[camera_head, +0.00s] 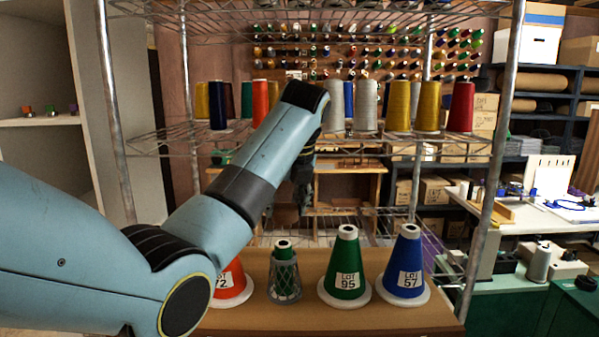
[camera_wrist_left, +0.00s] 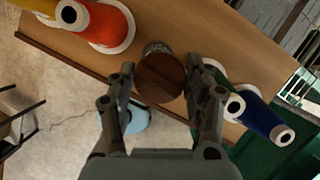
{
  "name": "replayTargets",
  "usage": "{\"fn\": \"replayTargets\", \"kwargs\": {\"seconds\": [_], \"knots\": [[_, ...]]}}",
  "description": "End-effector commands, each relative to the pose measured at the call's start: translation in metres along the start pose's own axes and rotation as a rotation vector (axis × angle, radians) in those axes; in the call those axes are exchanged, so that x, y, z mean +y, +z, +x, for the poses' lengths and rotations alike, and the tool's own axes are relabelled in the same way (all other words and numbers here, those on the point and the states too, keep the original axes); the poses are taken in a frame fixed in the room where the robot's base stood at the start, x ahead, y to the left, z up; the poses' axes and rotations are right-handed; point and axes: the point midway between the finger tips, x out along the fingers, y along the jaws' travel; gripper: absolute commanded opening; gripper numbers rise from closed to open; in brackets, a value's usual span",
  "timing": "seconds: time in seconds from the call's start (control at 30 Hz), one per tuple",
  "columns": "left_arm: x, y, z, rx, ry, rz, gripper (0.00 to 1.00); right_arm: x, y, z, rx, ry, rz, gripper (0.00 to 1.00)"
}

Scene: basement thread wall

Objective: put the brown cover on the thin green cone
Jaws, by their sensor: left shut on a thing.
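The thin green cone (camera_head: 284,253) stands on the brown board, its lower part inside a grey mesh sleeve (camera_head: 284,280). My left gripper (camera_head: 303,198) hangs above the board, above and slightly right of this cone. In the left wrist view the brown cover (camera_wrist_left: 160,77) is a round brown piece between the two fingers of my left gripper (camera_wrist_left: 163,80), which is shut on it. There the grey mesh (camera_wrist_left: 157,48) shows partly behind the cover, and the thin cone is mostly hidden. In the head view I cannot make out the cover. My right gripper is not in view.
On the board (camera_head: 325,318), an orange cone (camera_head: 232,284) stands left of the thin cone. A wider green cone (camera_head: 347,262) and a blue cone (camera_head: 408,252) stand close on its right. A wire rack shelf (camera_head: 450,143) with several spools is above and behind.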

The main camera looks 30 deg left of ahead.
Motion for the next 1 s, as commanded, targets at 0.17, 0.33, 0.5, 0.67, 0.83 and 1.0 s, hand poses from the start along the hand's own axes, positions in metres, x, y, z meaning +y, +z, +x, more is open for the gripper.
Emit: {"fn": "replayTargets", "kwargs": {"seconds": [0.17, 0.33, 0.5, 0.67, 0.83, 1.0], "knots": [[0.003, -0.003, 0.005, 0.002, -0.002, 0.009, 0.32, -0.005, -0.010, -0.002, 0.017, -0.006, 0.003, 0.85], [0.003, -0.010, 0.021, 0.003, -0.001, 0.009, 0.32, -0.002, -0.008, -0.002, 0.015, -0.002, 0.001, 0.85], [0.003, -0.017, 0.038, 0.003, -0.001, 0.008, 0.32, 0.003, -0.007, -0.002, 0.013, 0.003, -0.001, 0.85], [0.002, -0.022, 0.051, 0.001, -0.003, 0.007, 0.32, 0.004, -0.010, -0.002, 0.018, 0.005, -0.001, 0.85], [0.002, -0.026, 0.060, 0.002, -0.002, 0.008, 0.32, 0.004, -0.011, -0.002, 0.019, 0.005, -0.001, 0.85], [0.002, -0.027, 0.063, 0.001, -0.003, 0.007, 0.32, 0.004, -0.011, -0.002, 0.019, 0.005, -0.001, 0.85]]}}
